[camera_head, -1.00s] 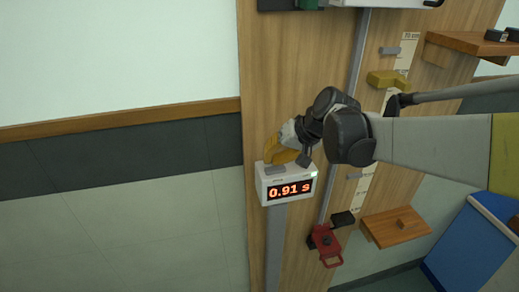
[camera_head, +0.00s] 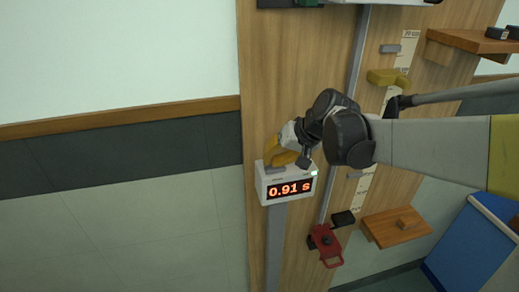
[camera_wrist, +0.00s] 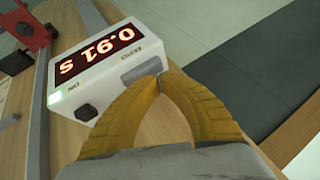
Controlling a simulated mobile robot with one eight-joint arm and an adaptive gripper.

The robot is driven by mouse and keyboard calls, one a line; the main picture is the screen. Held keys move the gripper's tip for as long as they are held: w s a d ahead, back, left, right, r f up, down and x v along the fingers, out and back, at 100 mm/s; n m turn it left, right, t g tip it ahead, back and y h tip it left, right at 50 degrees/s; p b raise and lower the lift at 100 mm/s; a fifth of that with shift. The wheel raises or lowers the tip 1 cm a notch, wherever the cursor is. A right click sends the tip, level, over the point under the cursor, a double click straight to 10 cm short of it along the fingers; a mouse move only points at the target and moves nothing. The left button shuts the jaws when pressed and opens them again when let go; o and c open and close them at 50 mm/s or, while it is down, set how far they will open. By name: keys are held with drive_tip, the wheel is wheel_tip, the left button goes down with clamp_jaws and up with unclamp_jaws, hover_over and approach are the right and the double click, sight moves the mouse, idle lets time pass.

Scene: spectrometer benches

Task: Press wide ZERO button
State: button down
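The white timer box (camera_head: 287,190) is mounted on the wooden board and shows 0.91 s in red digits. In the wrist view the timer box (camera_wrist: 84,75) appears upside down. The wide grey ZERO button (camera_wrist: 141,69) is on its top, beside the ZERO label, and is partly hidden by my fingers. My gripper (camera_wrist: 158,79) is shut and empty, its yellow fingertips meeting right at the button. I cannot tell if they touch it. In the head view my gripper (camera_head: 276,160) is just above the top of the box.
A smaller dark button (camera_wrist: 87,112) sits beside the ON label, near a lit green lamp (camera_wrist: 55,97). A red clamp (camera_head: 326,242) is on the rail lower right. A small wooden shelf (camera_head: 388,234) juts out there. The wall at left is clear.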

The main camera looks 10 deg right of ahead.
sight(271, 166)
drive_tip(key=shift+f, duration=0.2)
drive_tip(key=shift+r, duration=0.1)
drive_tip(key=shift+r+p, duration=0.35)
drive_tip(key=shift+r, duration=0.25)
wheel_tip(271, 166, up, 6)
drive_tip(key=p, duration=0.4)
drive_tip(key=shift+r, duration=0.1)
idle(0.6)
